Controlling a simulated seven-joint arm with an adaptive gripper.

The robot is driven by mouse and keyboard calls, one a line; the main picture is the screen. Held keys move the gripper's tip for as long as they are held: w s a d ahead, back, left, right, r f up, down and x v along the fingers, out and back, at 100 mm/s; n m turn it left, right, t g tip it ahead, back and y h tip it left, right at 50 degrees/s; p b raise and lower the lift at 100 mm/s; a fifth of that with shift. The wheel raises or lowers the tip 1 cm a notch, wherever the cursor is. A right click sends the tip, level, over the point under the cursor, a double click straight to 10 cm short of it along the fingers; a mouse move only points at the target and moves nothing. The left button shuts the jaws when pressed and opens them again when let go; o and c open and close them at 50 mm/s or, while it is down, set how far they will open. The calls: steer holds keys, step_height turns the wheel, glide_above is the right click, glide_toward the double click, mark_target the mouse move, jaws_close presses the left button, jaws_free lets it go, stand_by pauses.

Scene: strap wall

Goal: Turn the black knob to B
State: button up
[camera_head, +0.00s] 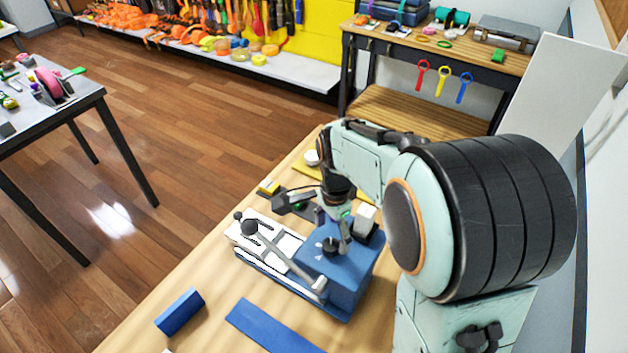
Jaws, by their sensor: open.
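The black knob (330,244) sits on top of a blue box (345,272), with small white marks beside it that are too small to read. Which mark the knob points to cannot be told. My gripper (344,238) points down just above the blue box, with its fingers right at the knob. The fingers are open. Part of the knob is hidden behind them, and I cannot tell whether they touch it.
A blue block (180,311) and a flat blue bar (270,328) lie in front.

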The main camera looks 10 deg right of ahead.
mark_target(331, 245)
steer(key=shift+f, duration=1.75)
jaws_close()
steer(key=shift+n, duration=0.4)
steer(key=n, duration=0.5)
steer(key=shift+n, duration=0.3)
steer(key=n, duration=0.5)
steer(key=shift+n, duration=0.4)
